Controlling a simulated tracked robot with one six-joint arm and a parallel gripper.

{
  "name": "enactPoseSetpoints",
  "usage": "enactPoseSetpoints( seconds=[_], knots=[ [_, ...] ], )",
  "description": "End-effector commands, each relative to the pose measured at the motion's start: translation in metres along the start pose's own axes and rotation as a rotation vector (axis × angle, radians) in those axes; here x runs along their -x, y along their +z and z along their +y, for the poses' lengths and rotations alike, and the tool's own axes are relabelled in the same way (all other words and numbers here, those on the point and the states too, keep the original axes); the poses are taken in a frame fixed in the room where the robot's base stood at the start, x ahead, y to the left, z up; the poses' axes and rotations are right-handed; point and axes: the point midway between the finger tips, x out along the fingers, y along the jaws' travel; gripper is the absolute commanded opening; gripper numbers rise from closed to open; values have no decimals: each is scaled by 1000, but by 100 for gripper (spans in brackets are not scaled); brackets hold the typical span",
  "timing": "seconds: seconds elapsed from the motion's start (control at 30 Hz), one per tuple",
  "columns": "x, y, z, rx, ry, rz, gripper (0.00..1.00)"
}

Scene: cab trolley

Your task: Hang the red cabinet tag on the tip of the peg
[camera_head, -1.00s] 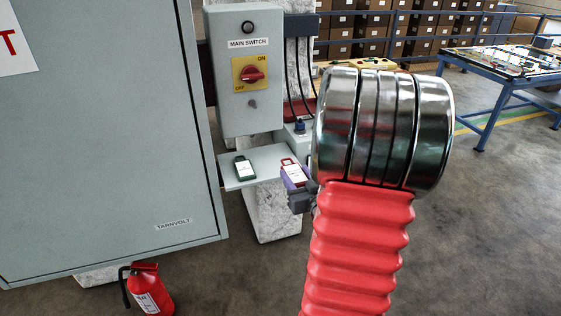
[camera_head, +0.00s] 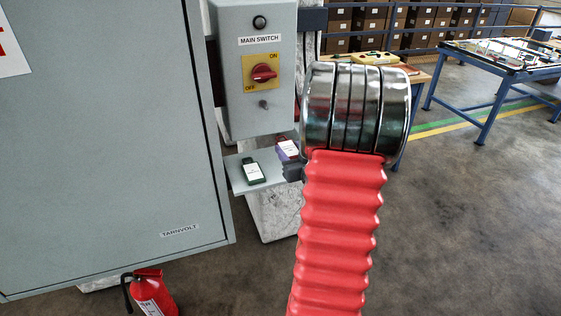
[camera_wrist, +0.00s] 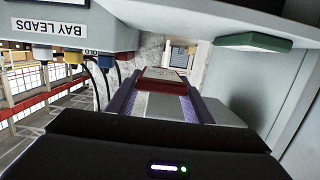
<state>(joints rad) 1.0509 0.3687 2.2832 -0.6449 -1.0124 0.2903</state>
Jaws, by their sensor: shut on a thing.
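The red tag with a white label (camera_wrist: 164,76) is held between the two purple fingers of my gripper (camera_wrist: 162,96) in the wrist view. In the head view the tag (camera_head: 289,147) shows at the left of my arm, its white face visible and part of it hidden. The gripper (camera_head: 288,155) is mostly behind my arm there. The peg (camera_head: 265,104) is a small grey stub on the switch box, below the red switch. The tag is below and to the right of the peg in the head view, apart from it.
A green tag with a white label (camera_head: 252,171) lies on the small grey shelf (camera_head: 243,185). The grey main switch box (camera_head: 228,60) stands above it. A large grey cabinet (camera_head: 100,130) fills the left. A red fire extinguisher (camera_head: 152,292) stands on the floor.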

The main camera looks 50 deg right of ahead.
Motion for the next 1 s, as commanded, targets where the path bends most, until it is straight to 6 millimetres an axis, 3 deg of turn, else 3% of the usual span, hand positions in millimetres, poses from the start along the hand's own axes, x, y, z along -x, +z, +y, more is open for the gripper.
enactPoseSetpoints(
  seconds=[0.4, 0.8, 1.0],
  knots=[
    [-10, 29, 3, -1, 1, -2, 24],
    [-10, 31, 5, 0, 4, -1, 24],
    [-10, 49, 9, -4, 11, -3, 24]
  ],
)
